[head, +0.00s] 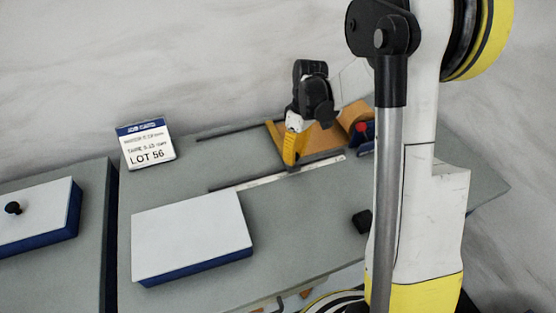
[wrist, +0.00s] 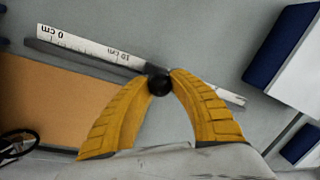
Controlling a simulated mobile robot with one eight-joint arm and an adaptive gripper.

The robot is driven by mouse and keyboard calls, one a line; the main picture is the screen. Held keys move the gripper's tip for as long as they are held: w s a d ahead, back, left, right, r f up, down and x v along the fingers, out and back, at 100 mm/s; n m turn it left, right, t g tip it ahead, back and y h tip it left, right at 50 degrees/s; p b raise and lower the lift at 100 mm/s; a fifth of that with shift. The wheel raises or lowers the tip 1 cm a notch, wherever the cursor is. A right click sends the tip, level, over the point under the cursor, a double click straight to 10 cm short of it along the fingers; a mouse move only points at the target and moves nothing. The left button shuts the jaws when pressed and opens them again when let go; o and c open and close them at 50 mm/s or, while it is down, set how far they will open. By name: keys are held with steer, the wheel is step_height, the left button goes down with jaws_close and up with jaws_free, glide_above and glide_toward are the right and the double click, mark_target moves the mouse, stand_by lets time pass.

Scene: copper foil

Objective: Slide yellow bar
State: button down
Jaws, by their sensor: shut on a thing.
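The yellow bar (head: 272,134) lies across the near end of the orange copper sheet (head: 318,139), between two dark rails. Its near part is hidden behind my gripper. My gripper (head: 290,166) reaches down at the front rail, beside the white ruler (head: 320,170). In the wrist view my gripper (wrist: 161,80) has its two yellow fingers shut on a round black knob (wrist: 160,86), at the ruler's edge. The copper sheet (wrist: 60,100) lies left of the fingers there. The bar itself is not clearly visible in the wrist view, so how the knob joins it cannot be seen.
A white-topped blue box (head: 190,235) stands in front of the rails. A LOT 56 sign (head: 146,145) stands at the back left. A small black block (head: 362,221) lies to the right. A second box with a black knob (head: 35,215) is at far left.

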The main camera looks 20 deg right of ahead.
steer(key=d, duration=1.2)
steer(key=shift+d, duration=0.1)
steer(key=c, duration=1.1)
jaws_free()
steer(key=shift+c, duration=0.2)
steer(key=shift+r, duration=0.1)
step_height(320, 180, up, 12)
steer(key=w+d, duration=0.1)
steer(key=d, duration=0.1)
steer(key=shift+w+f, duration=0.1)
steer(key=shift+f, duration=0.1)
